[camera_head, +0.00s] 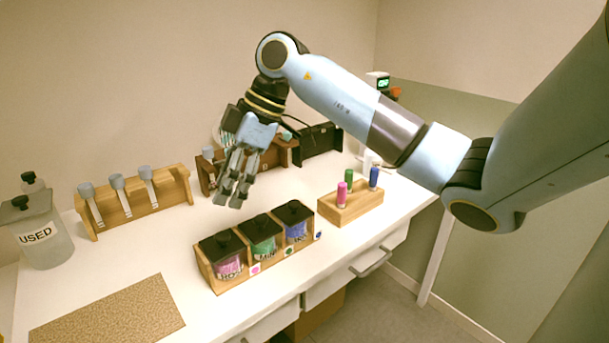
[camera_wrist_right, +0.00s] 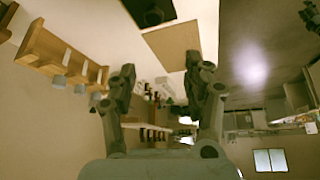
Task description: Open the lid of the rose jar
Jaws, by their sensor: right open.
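The rose jar (camera_head: 229,266) has pink contents and a dark lid (camera_head: 222,243), which sits closed on it. It stands in the left compartment of a wooden three-slot holder (camera_head: 264,278). Beside it stand a green jar (camera_head: 264,248) and a blue jar (camera_head: 296,229), both with dark lids. My right gripper (camera_head: 231,197) is open and empty, pointing down above and behind the holder, apart from the jars. Its fingers also show spread in the right wrist view (camera_wrist_right: 161,82); I cannot make out the rose jar there. My left gripper is not in view.
A bottle labelled USED (camera_head: 40,238) and a rack of several tubes (camera_head: 135,208) stand at left. A tan mat (camera_head: 110,312) lies in front; it also shows in the wrist view (camera_wrist_right: 172,47). A wooden block (camera_head: 350,210) with coloured vials stands right. White counter is bare between.

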